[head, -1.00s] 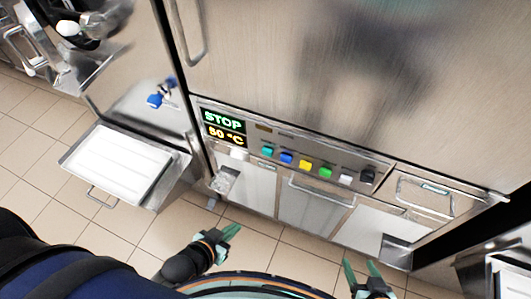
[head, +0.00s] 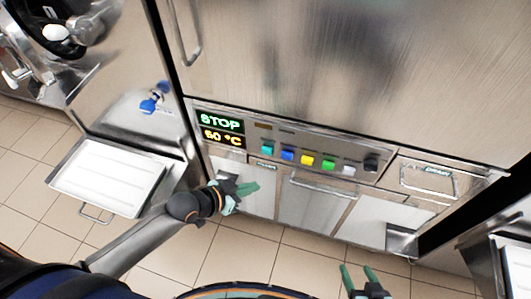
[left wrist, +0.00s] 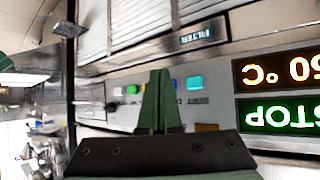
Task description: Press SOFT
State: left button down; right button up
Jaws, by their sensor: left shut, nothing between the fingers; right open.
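The control panel (head: 285,143) on the steel machine carries a row of buttons: teal (head: 267,149), blue (head: 287,155), yellow (head: 307,160), green (head: 328,165) and white (head: 348,170). A black knob (head: 371,164) is at the row's right end. I cannot read which button is SOFT. My left gripper (head: 250,188) is shut and empty, below the teal button and apart from the panel. In the left wrist view its fingers (left wrist: 158,102) partly cover the inverted button row; the teal button (left wrist: 194,83) shows beside them. My right gripper (head: 361,278) is open and empty at the bottom.
A display (head: 221,130) left of the buttons reads STOP and 50 °C. A handle bar (head: 322,187) and drawer fronts lie below the panel. A white tray (head: 70,183) juts out at left. Open tiled floor lies in front of the machine.

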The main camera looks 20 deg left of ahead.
aim_at(267, 150)
pick_arm(q)
jog(key=shift+w, duration=0.1)
jog(key=w+b, duration=0.4)
jog(key=w, duration=0.4)
jog(key=shift+w+d, duration=0.15)
jog(key=shift+w, duration=0.2)
dwell(0.7)
dwell(0.3)
dwell(0.9)
